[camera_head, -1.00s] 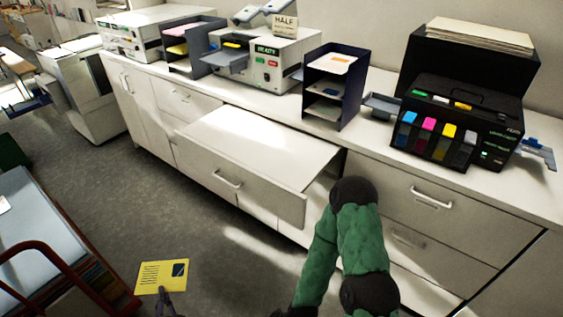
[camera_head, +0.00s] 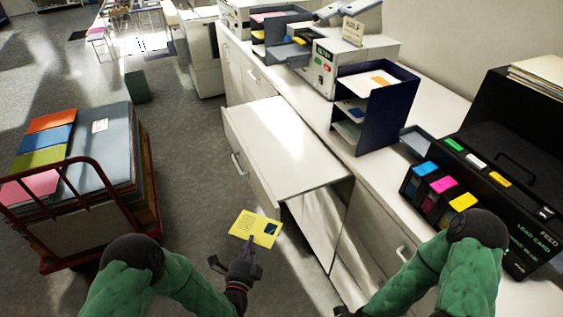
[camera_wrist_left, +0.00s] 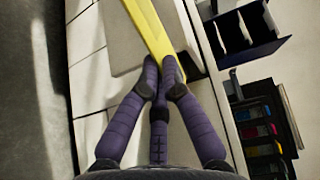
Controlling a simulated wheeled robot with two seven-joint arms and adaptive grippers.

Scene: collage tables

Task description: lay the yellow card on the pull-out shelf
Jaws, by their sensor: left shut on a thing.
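The yellow card (camera_head: 258,226) has printed lines and a dark square. My left gripper (camera_head: 252,243) is shut on its near edge and holds it flat, in front of the pull-out shelf's near corner in the head view. In the left wrist view the card (camera_wrist_left: 150,25) is seen nearly edge-on between the fingertips (camera_wrist_left: 160,88). The pull-out shelf (camera_head: 285,145) is a white, bare surface extended from the counter; part of it also shows in the wrist view (camera_wrist_left: 118,35).
A navy letter tray (camera_head: 375,115) and a black printer (camera_head: 500,170) with coloured cartridges stand on the white counter (camera_head: 425,100). A red-framed cart (camera_head: 150,190) with coloured folders stands on the left. Grey floor (camera_head: 195,165) is clear between cart and shelf.

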